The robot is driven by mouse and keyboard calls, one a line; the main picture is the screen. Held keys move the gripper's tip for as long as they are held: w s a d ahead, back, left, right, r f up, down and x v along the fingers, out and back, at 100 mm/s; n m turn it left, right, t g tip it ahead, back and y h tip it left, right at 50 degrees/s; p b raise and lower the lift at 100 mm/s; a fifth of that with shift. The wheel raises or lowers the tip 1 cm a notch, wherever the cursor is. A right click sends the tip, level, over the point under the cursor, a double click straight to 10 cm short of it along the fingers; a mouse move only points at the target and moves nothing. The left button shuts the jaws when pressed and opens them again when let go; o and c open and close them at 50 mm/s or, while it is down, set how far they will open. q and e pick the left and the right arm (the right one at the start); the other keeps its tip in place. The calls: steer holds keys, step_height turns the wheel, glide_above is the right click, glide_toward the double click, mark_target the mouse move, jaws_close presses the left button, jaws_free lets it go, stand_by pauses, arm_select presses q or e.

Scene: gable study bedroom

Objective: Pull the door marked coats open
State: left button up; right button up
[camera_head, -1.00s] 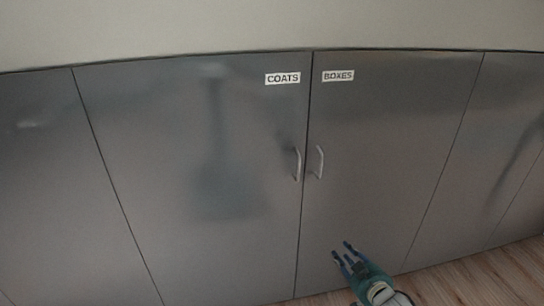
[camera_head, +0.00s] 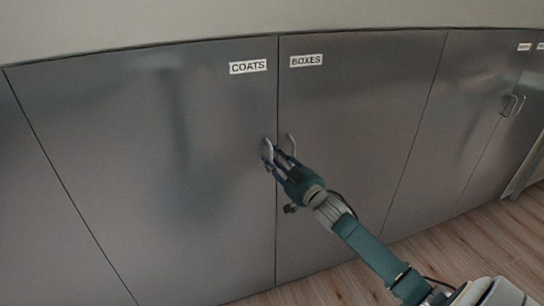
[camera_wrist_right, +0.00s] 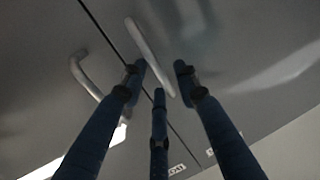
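The grey door marked COATS (camera_head: 150,180) is closed flush, with its label (camera_head: 248,67) at the upper right corner. Its light curved handle (camera_head: 268,147) is near the right edge. My right gripper (camera_head: 272,156) is at this handle, fingers pointing at it. In the right wrist view the gripper (camera_wrist_right: 160,76) has its fingers spread, and a pale bar handle (camera_wrist_right: 148,52) passes between the fingertips. I cannot tell whether they touch it. My left gripper is not in view.
The BOXES door (camera_head: 350,130) adjoins on the right, also closed. Its handle (camera_head: 291,145) is close beside my right gripper and also shows in the wrist view (camera_wrist_right: 88,75). More grey doors continue right. Wooden floor (camera_head: 480,250) is clear in front.

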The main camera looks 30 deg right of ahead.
steer(key=shift+w, duration=0.8)
jaws_close()
